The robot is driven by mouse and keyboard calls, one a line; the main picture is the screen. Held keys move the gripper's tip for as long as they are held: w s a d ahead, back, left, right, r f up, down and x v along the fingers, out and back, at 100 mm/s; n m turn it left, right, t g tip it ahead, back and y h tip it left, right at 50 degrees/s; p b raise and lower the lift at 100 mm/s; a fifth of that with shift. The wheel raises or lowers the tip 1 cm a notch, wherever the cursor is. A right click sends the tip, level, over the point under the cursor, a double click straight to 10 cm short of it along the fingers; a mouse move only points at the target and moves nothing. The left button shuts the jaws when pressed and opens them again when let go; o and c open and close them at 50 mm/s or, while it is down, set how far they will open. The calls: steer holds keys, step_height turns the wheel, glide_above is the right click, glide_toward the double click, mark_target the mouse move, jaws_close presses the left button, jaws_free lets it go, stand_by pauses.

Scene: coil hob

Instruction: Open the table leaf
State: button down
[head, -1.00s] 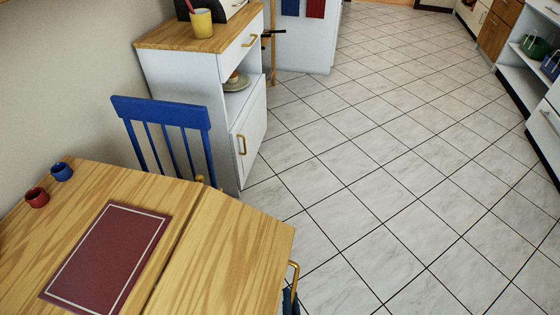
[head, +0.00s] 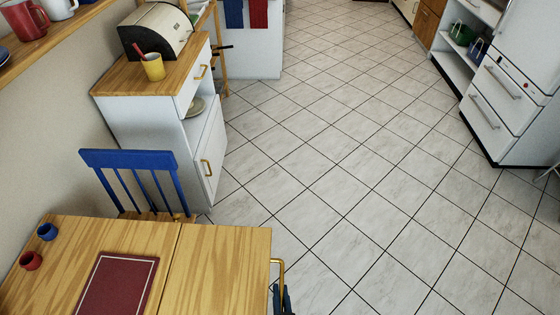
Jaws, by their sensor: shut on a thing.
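The wooden table (head: 62,240) is at the lower left. Its table leaf (head: 218,262) lies to the right of a thin dark seam and looks about level with the main top. The near edge of the leaf is out of the picture.
A dark red placemat (head: 118,285), a red cup (head: 31,261) and a blue cup (head: 47,232) are on the main top. The leaf is bare. A blue chair (head: 128,160) stands behind the table, near a white cabinet (head: 150,130). The tiled floor to the right is clear.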

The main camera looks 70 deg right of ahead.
steer(key=shift+r+p, duration=0.35)
steer(key=shift+r, duration=0.2)
steer(key=c, duration=1.2)
jaws_free()
steer(key=shift+o, duration=0.2)
steer(key=shift+a, duration=0.1)
steer(key=p+v, duration=0.2)
steer(key=v, duration=1.1)
